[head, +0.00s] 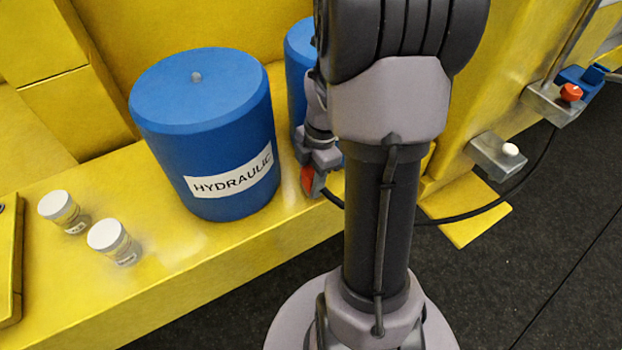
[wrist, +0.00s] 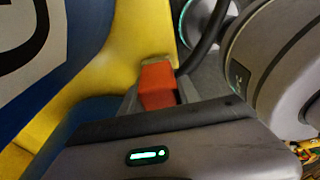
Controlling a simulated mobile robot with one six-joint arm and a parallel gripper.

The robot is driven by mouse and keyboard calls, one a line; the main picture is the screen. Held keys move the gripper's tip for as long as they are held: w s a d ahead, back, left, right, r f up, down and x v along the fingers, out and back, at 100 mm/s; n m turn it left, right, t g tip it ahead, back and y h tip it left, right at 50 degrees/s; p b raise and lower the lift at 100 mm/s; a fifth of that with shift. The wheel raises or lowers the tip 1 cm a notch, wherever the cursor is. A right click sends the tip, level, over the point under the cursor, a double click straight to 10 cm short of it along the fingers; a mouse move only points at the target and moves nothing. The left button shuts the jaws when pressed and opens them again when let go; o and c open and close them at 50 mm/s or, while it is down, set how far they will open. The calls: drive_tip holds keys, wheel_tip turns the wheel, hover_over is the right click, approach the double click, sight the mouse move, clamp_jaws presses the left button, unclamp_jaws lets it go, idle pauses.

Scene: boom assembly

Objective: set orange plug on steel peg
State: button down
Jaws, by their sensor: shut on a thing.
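An orange plug (wrist: 158,86) is between the fingers of my gripper (wrist: 157,92) in the wrist view. In the head view my gripper (head: 315,182) hangs beside the right side of the blue HYDRAULIC drum, with the red-orange plug (head: 307,179) at its tip. My arm hides part of this area. At the right, a steel block (head: 490,158) carries a pale rounded tip (head: 510,149). The plug is apart from both.
The blue drum (head: 205,135) and two white-capped jars (head: 58,206) (head: 108,236) stand on the yellow ledge (head: 165,265). A second blue drum (head: 299,55) is partly hidden by my arm. A red knob (head: 571,92) sits far right. A black cable (head: 480,210) runs right.

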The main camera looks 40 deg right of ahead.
drive_tip(key=shift+f+b, duration=0.35)
drive_tip(key=shift+f, duration=0.05)
drive_tip(key=shift+f+b, duration=0.35)
drive_tip(key=shift+f, duration=0.1)
drive_tip(key=c, duration=0.8)
unclamp_jaws()
drive_tip(key=shift+r, duration=0.1)
wheel_tip(320, 180, up, 17)
drive_tip(key=d+p, duration=0.2)
drive_tip(key=p, duration=0.4)
drive_tip(key=shift+s+d+p, duration=0.25)
drive_tip(key=shift+s+p, duration=0.05)
drive_tip(key=shift+p, duration=0.1)
